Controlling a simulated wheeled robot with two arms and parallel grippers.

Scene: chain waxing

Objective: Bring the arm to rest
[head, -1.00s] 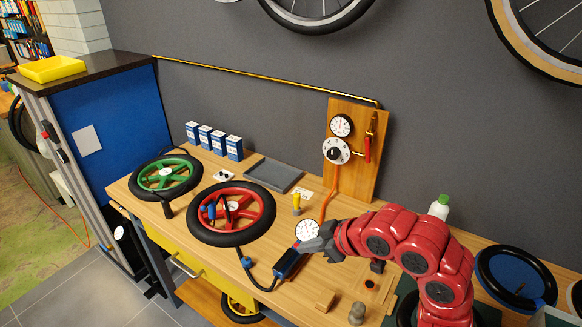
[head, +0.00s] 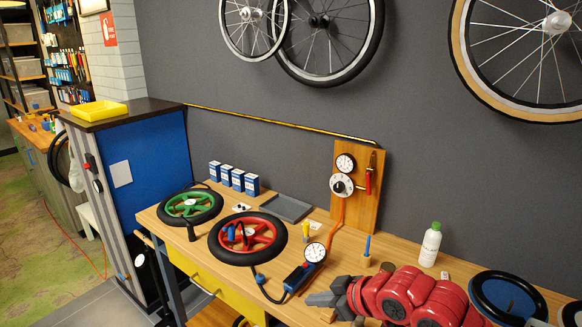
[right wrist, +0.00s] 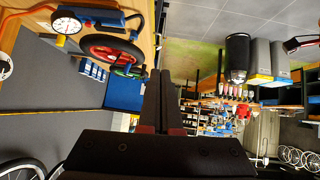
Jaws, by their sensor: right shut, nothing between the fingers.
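My right arm enters the head view at the lower right. Its grey gripper (head: 318,298) is over the front of the wooden bench, shut and empty. In the right wrist view the dark fingers (right wrist: 160,74) are together with nothing between them. The inflator with a round gauge (head: 315,252) and blue body lies just beyond the gripper, apart from it. My left gripper is not in view.
A red-rimmed wheel (head: 248,238) and a green-rimmed wheel (head: 190,206) lie on the bench. Behind are blue boxes (head: 238,180), a grey tray (head: 286,208) and a gauge board (head: 357,185).

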